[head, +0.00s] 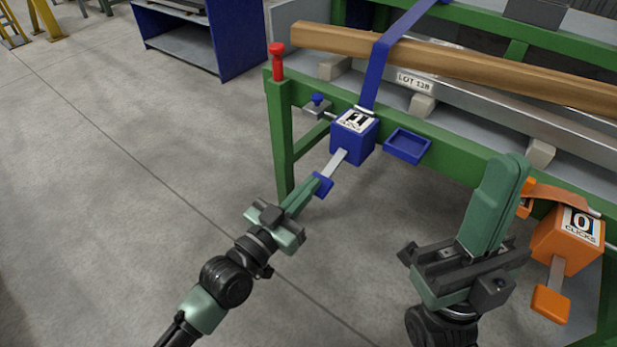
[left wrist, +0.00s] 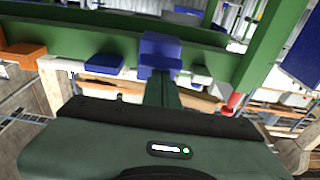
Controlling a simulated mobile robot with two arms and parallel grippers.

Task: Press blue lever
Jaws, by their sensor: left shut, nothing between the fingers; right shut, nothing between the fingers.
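The blue lever has a silver shaft (head: 336,163) and a blue paddle (head: 323,186), and slopes down from a blue ratchet box (head: 352,150) on the green table frame. The box carries a white counter label that I cannot read for certain. My left gripper (head: 313,187) is shut and empty, its fingertips at the blue paddle; they look in contact, but I cannot be sure. In the left wrist view the shut fingers (left wrist: 165,92) point at the blue box (left wrist: 160,48). My right gripper (head: 511,165) is shut and empty, in front of the table at the right.
An orange ratchet box (head: 566,240) reading "0 CLICKS", with an orange lever paddle (head: 551,303), is at the right, close to my right gripper. A blue strap (head: 376,70) crosses a wooden beam (head: 460,66). A blue tray (head: 407,146) and red post (head: 277,60) are nearby.

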